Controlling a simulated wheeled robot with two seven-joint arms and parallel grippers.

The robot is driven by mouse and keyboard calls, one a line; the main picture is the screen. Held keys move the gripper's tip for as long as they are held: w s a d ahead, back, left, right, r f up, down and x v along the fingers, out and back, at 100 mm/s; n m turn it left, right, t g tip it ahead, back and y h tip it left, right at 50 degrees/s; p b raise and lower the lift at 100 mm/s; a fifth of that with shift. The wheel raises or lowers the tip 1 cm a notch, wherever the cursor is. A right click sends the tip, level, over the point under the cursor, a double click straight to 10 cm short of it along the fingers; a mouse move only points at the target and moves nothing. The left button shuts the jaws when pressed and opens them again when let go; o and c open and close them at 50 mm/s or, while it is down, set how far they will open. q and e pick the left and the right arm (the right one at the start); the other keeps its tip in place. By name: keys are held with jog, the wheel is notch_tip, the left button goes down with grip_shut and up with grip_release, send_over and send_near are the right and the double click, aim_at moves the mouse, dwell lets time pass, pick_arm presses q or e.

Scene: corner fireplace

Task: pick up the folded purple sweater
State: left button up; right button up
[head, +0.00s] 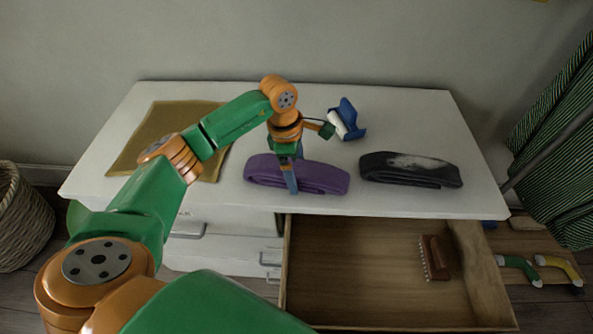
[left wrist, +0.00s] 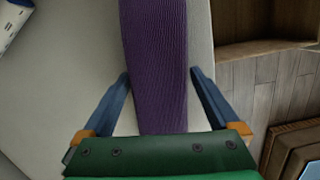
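The folded purple sweater (head: 325,178) lies on the white top of the dresser (head: 240,200), near its front edge. It shows in the left wrist view as a ribbed purple band (left wrist: 155,45) running up the picture. My left gripper (head: 290,188) is over the sweater, pointing down. In the left wrist view my left gripper (left wrist: 161,74) is open, with one blue finger on each side of the sweater and a gap to it on both sides. Whether the fingertips reach the dresser top is unclear. My right gripper is not in view.
A folded dark grey garment (head: 410,169) lies right of the sweater. A blue-and-white object (head: 347,120) stands behind. A flat mustard cloth (head: 140,140) lies at left. An open drawer (head: 370,280) below holds a brown brush (head: 435,258). A wicker basket (head: 20,220) stands left.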

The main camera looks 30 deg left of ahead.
pick_arm(q)
jog(key=c, duration=1.3)
jog(key=shift+r, duration=0.15)
